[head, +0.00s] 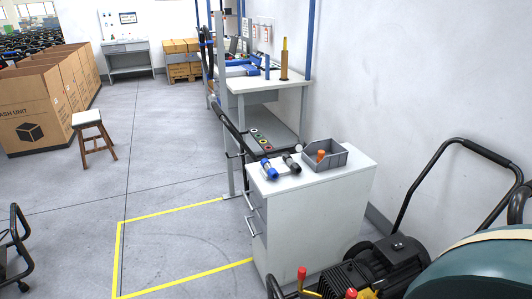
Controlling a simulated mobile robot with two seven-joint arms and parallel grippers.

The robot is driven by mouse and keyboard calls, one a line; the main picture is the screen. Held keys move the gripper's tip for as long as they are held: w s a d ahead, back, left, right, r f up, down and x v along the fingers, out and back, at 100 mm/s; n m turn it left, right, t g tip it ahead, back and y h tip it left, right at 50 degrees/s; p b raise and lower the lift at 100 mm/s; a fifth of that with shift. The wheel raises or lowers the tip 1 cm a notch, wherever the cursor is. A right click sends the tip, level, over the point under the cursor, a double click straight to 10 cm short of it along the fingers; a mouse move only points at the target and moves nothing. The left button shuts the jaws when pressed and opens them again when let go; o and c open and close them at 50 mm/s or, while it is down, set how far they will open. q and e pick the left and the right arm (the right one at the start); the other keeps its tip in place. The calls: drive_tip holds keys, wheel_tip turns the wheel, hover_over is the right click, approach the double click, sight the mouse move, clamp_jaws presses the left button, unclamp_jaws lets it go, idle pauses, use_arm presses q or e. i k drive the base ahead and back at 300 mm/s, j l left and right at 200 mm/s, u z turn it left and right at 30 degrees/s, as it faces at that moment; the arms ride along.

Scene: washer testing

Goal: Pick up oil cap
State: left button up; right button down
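I cannot tell for certain which thing is the oil cap. An orange-red cap-like piece (321,155) stands in a grey open bin (338,164) on top of a white drawer cabinet (315,225). Another red knob-shaped piece (301,273) sticks up from the machine (365,272) at the bottom, and a second red piece (351,293) shows at the bottom edge. Neither of my grippers is in view.
A blue cylindrical part (268,168) and a dark one (290,163) lie beside the bin. A black tubular handle (450,150) rises at the right. Yellow tape (170,213) marks clear floor left of the cabinet. A stool (88,125) stands near cardboard boxes (40,105).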

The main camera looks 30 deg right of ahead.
sight(321, 154)
drive_tip(key=i+j, duration=0.2)
drive_tip(key=i, duration=0.2)
drive_tip(key=i+j+u, duration=0.15)
drive_tip(key=i, duration=0.25)
drive_tip(key=i+j, duration=0.3)
drive_tip(key=i+z, duration=0.3)
drive_tip(key=z, duration=0.15)
drive_tip(key=i+j+z, duration=0.1)
drive_tip(key=i+z, duration=0.2)
drive_tip(key=z, duration=0.15)
drive_tip(key=i+j+z, duration=0.25)
drive_tip(key=z, duration=0.2)
drive_tip(key=i+j+z, duration=0.1)
drive_tip(key=z, duration=0.35)
drive_tip(key=i+j+z, duration=0.25)
drive_tip(key=z, duration=0.25)
drive_tip(key=i+j+z, duration=0.1)
drive_tip(key=z, duration=0.35)
drive_tip(key=j, duration=0.1)
